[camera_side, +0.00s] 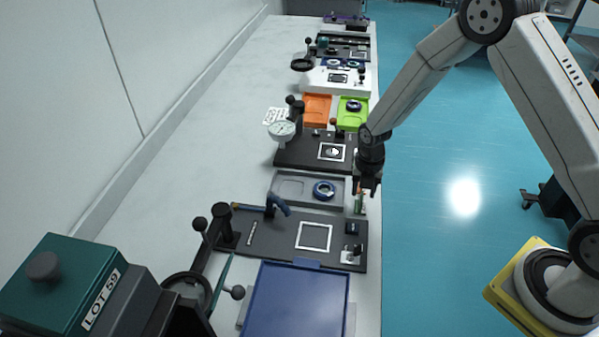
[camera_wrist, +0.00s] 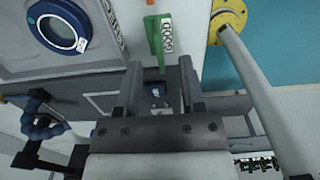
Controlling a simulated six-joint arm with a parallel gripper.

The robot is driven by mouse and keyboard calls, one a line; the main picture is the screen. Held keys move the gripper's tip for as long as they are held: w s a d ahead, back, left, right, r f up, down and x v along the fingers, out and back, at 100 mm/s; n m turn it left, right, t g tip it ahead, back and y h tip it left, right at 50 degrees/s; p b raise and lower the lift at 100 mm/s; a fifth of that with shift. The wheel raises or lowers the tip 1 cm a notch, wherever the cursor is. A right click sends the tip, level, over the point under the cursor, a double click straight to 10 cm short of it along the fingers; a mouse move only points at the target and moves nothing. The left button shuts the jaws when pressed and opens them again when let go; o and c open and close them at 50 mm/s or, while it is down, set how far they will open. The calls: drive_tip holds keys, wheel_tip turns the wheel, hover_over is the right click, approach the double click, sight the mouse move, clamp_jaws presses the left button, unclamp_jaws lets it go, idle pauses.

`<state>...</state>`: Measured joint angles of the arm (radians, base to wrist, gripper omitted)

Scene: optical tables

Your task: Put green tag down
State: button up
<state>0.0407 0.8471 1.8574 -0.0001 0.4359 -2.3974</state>
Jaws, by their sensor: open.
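The green tag (camera_wrist: 156,30) has a white label reading "GOOD". In the wrist view it lies just beyond my fingertips, its narrow near end lined up with the gap between them. In the side view the green tag (camera_side: 360,206) is small, at the right edge of the bench, below my gripper. My gripper (camera_side: 366,190) points down there, its fingers parted. In the wrist view my gripper (camera_wrist: 159,72) has both fingers wide apart with nothing clamped between them. Whether the tag touches a finger is not clear.
A grey tray (camera_side: 291,188) with a blue ring (camera_side: 324,190) is just left of the tag. A dark fixture plate (camera_side: 275,236) with a white square frame and a blue tray (camera_side: 296,305) are nearer. A gauge stand (camera_side: 282,131) and orange (camera_side: 316,108) and green (camera_side: 351,117) trays stand farther back.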

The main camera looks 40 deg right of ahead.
sight(362, 197)
drive_tip(key=shift+f, duration=2.05)
clamp_jaws()
